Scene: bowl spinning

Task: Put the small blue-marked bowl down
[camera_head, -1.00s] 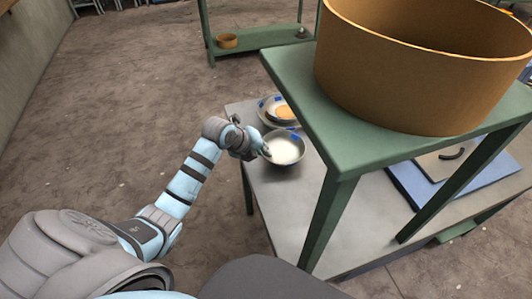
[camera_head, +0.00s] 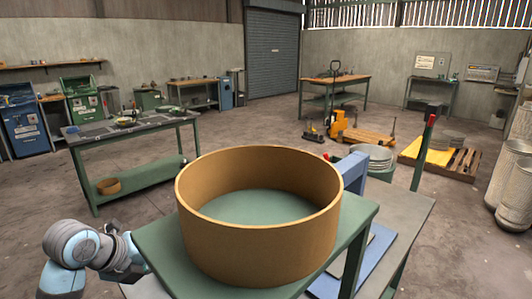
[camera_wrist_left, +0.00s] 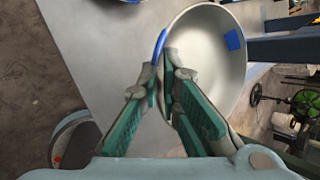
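The small blue-marked bowl (camera_wrist_left: 208,60) shows in the left wrist view, a grey metal bowl with blue patches at its rim. My left gripper (camera_wrist_left: 162,68) is shut on the bowl's near rim, with one finger inside and one outside. I cannot tell whether the bowl's base touches the grey table (camera_wrist_left: 115,50) below. In the head view my left wrist (camera_head: 112,252) is at the lower left, partly behind the green stand; its fingers and the bowl are hidden there. My right gripper is not in view.
A large tan round container (camera_head: 260,240) stands on the green stand (camera_head: 160,240) and blocks much of the head view. Another round vessel (camera_wrist_left: 75,140) with something orange lies at the left of the wrist view. A workbench (camera_head: 130,130) stands behind at the left.

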